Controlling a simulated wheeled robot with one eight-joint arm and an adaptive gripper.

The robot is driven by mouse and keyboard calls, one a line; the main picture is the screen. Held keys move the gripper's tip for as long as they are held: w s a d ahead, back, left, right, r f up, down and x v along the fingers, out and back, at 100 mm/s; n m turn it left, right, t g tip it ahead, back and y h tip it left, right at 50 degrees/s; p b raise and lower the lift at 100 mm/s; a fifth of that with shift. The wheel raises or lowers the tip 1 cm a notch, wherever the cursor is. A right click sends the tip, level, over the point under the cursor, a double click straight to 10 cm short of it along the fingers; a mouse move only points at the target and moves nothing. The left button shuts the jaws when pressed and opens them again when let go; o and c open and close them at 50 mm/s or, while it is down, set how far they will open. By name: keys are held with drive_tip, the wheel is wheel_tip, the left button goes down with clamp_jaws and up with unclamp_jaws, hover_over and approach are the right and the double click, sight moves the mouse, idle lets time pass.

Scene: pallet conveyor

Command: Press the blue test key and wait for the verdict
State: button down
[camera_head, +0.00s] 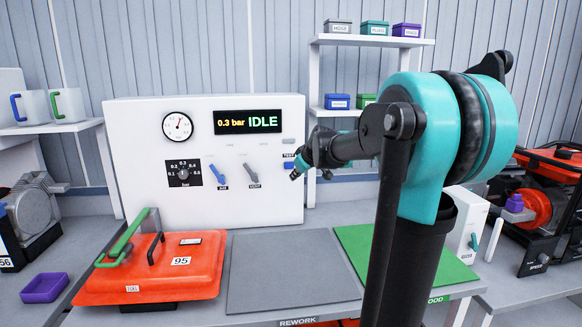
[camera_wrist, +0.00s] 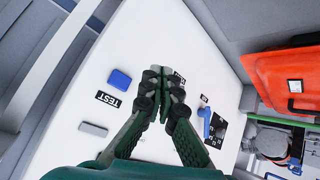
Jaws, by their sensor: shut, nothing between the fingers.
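The blue test key (camera_head: 290,165) is on the right side of the white panel (camera_head: 130,150), beside the "TEST" label. In the wrist view the blue key (camera_wrist: 120,80) shows clear of my fingers, to their left. The display (camera_head: 248,121) reads "0.3 bar IDLE". My gripper (camera_head: 297,170) is shut and empty in front of the panel's right part, near the key. In the wrist view my gripper's fingertips (camera_wrist: 170,75) are together, pointing at the panel between the key and a blue lever. I cannot tell the gap to the panel.
A red case (camera_head: 170,270) marked 95 with a green lever (camera_head: 122,240) sits on the bench at left. A grey mat (camera_head: 285,270) and a green mat (camera_head: 370,250) lie clear. A round gauge (camera_head: 177,126), a dial (camera_head: 183,173) and two levers (camera_head: 218,174) are on the panel.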

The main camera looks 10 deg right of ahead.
idle(0.3)
approach(288, 169)
drive_tip(key=shift+s+f+x, duration=0.15)
drive_tip(key=shift+x, duration=0.75)
drive_tip(key=shift+s+f+x, duration=0.15)
drive_tip(key=shift+s+x, duration=0.05)
drive_tip(key=shift+x, duration=0.75)
drive_tip(key=shift+s+f+x, duration=0.15)
drive_tip(key=shift+x, duration=0.75)
drive_tip(key=shift+w+a, duration=0.1)
drive_tip(key=shift+w, duration=0.3)
drive_tip(key=shift+w, duration=0.5)
drive_tip(key=shift+s, duration=0.9)
